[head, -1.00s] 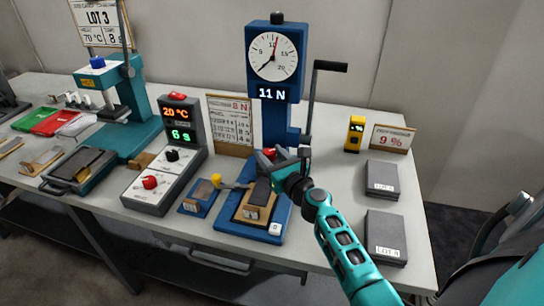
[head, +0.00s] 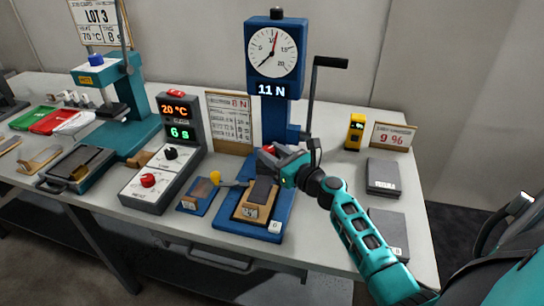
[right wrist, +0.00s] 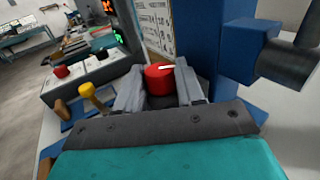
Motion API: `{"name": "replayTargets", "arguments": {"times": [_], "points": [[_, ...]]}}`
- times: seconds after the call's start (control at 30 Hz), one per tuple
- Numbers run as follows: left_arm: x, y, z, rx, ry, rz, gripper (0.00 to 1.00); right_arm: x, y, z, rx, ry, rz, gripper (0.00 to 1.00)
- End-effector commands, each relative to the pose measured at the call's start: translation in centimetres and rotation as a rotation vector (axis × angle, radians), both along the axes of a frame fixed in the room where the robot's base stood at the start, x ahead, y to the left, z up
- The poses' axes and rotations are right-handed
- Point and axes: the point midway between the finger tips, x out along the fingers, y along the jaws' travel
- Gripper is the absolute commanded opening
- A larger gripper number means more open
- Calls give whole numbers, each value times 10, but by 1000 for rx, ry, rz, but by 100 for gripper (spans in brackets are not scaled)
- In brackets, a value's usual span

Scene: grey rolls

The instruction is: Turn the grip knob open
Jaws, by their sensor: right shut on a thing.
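The red grip knob (head: 268,151) sits low on the blue force tester (head: 276,115), whose dial stands above a display reading 11 N. My right gripper (head: 275,161) reaches it from the right. In the right wrist view the knob (right wrist: 158,79) lies between my two grey fingers (right wrist: 160,92), which are shut on its sides. A white mark shows on the knob's top, pointing right in that view. My left gripper is not in view.
A wooden block with a dark strip (head: 262,193) lies on the tester's blue base, beside a yellow-knobbed lever (head: 215,177). The tester's black crank (head: 330,62) rises close behind my right gripper. A control box (head: 160,178) stands left; grey stacks (head: 383,176) lie right.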

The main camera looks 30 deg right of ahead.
Motion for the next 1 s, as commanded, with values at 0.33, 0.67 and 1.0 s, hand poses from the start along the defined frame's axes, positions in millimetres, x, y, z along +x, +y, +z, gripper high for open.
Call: {"name": "replayTargets", "arguments": {"times": [0.33,0.67,1.0], "points": [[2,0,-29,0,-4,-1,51,2,-5,-3,-3,-1,260,7],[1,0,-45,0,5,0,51,3,-7,-1,0,-1,407,7],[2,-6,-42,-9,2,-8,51,3,-6,0,1,-1,439,7]]}}
